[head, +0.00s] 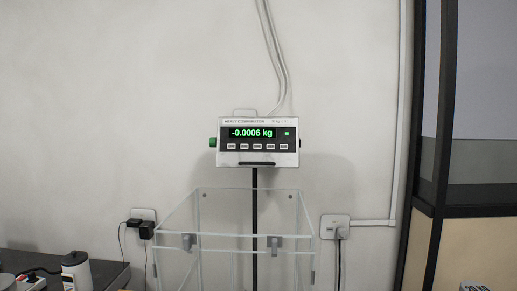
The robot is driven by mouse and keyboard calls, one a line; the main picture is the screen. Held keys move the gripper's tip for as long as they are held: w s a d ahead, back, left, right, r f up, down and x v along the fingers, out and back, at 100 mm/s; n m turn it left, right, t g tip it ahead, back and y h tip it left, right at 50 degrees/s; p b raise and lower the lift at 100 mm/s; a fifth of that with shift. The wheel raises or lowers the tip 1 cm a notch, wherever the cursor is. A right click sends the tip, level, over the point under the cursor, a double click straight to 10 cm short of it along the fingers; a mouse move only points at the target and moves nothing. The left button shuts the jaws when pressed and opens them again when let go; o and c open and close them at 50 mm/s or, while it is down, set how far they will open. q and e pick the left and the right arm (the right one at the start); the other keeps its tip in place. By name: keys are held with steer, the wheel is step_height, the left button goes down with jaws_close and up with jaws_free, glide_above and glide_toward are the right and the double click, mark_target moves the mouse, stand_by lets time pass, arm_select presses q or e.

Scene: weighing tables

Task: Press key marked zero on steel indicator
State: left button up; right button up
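The steel indicator (259,160) is mounted on a thin dark post (254,215) in front of the wall, in the middle of the head view. Its green display (252,133) reads -0.0006 kg, with a small green mark to the right. A row of several small pale keys (257,146) runs below the display. Their labels are too small to read, so I cannot tell which is zero. A green knob (212,142) sits on its left side. Neither of my grippers shows in the head view.
A clear open-topped box (215,236) with grey clips stands below the indicator. Wall sockets with plugs (337,229) are on both sides. A dark table (105,273) with a white bottle (76,270) is at lower left. A dark-framed partition (425,200) stands at right.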

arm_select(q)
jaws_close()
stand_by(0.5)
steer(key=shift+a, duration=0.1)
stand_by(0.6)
